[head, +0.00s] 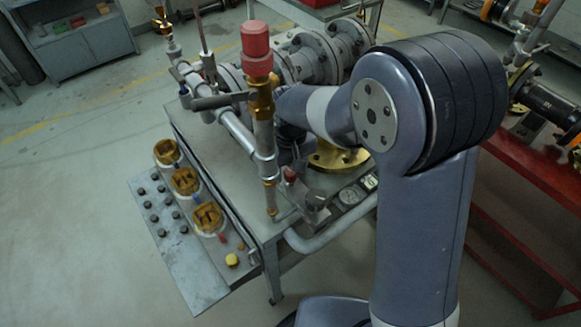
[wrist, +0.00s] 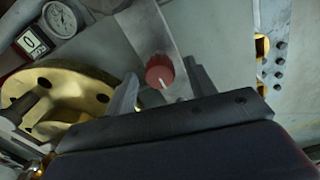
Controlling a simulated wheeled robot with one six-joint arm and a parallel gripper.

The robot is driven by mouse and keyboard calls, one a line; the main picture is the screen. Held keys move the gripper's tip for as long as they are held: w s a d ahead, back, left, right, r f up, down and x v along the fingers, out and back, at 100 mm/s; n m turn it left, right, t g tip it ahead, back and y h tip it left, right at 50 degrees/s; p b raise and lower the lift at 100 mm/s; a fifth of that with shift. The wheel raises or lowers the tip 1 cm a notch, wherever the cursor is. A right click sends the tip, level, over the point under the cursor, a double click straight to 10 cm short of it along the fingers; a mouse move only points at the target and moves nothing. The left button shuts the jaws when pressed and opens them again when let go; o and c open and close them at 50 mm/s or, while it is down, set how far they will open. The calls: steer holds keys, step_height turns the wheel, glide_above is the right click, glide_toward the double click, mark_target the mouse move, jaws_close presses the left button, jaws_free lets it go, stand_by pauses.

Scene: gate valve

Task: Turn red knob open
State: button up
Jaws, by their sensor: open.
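The red knob (wrist: 159,72) shows in the wrist view, round, with a white pointer line toward the lower right of its face. It is mounted on a grey plate (wrist: 150,32). My gripper (wrist: 161,75) is open, with one finger on each side of the knob in this view and visible gaps to it. I cannot tell whether the fingertips reach the knob's depth. In the head view a small red knob (head: 290,174) shows beside the brass flange, at the bench's front edge.
A brass flange (wrist: 75,100) lies close left of my gripper in the wrist view, with a round gauge (wrist: 60,19) above it. In the head view a pipe with a red cap (head: 257,48) stands left of my arm. Open floor (head: 80,230) lies left.

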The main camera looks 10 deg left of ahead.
steer(key=c, duration=1)
steer(key=shift+o, duration=0.2)
steer(key=shift+n, duration=0.4)
steer(key=n, duration=0.3)
steer(key=shift+n, duration=0.4)
steer(key=n, duration=0.4)
steer(key=shift+n, duration=0.3)
steer(key=n, duration=0.4)
steer(key=shift+n, duration=2.5)
